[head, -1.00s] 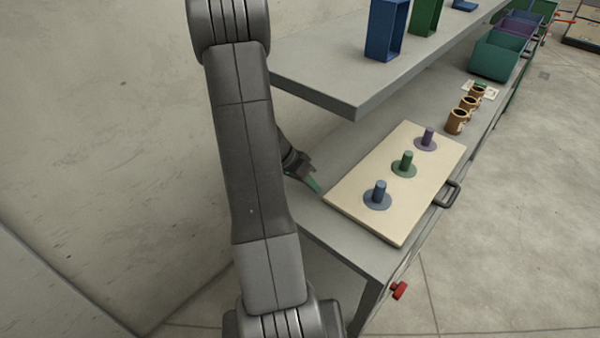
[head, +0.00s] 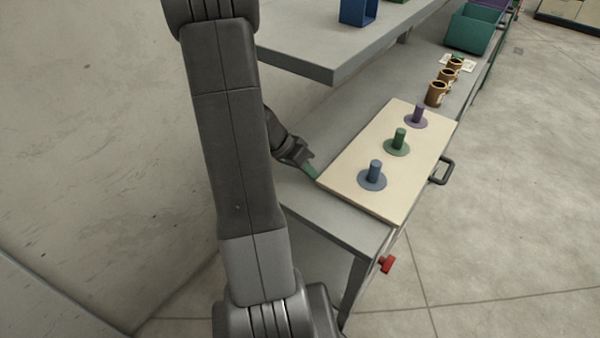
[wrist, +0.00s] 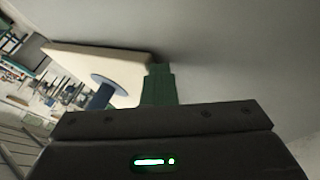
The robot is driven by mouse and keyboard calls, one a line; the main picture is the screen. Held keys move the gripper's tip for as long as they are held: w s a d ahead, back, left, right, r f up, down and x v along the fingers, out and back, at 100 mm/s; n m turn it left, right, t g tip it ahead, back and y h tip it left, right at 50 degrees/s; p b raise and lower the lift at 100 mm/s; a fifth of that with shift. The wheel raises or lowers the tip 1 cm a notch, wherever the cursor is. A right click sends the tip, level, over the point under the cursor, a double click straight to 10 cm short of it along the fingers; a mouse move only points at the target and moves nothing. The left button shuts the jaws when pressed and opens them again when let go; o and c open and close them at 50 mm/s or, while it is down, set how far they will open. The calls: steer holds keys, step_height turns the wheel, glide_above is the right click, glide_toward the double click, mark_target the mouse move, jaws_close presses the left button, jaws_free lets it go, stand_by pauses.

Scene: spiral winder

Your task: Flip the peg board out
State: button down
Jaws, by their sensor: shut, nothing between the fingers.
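The peg board (head: 352,178) is a cream panel lying flat on the grey bench, with a blue peg (head: 375,171), a green peg (head: 399,139) and a purple peg (head: 418,114) standing up from round bases. A dark handle (head: 442,171) sits at the bench's right edge beside the board. My gripper (head: 313,173) is shut and empty, its green fingertips at the board's left edge. In the wrist view my green fingers (wrist: 159,84) are together beside the board's edge (wrist: 110,58); whether they touch it I cannot tell.
A grey upper shelf (head: 340,70) overhangs the bench behind the board and holds a blue open box (head: 358,12). Several brown mugs (head: 437,94) and a green bin (head: 470,30) stand farther along. A red knob (head: 387,264) is under the bench's front edge. Floor to the right is clear.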

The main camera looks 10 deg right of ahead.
mark_target(351, 195)
steer(key=s+d+b, duration=0.3)
steer(key=s, duration=0.1)
steer(key=s+d+b, duration=0.3)
steer(key=b, duration=0.1)
steer(key=shift+s+d+f, duration=0.2)
steer(key=shift+s+d, duration=0.15)
steer(key=shift+d, duration=0.05)
steer(key=shift+s+d+r, duration=0.2)
steer(key=shift+s+d, duration=0.25)
steer(key=shift+s, duration=0.05)
steer(key=shift+b, duration=0.3)
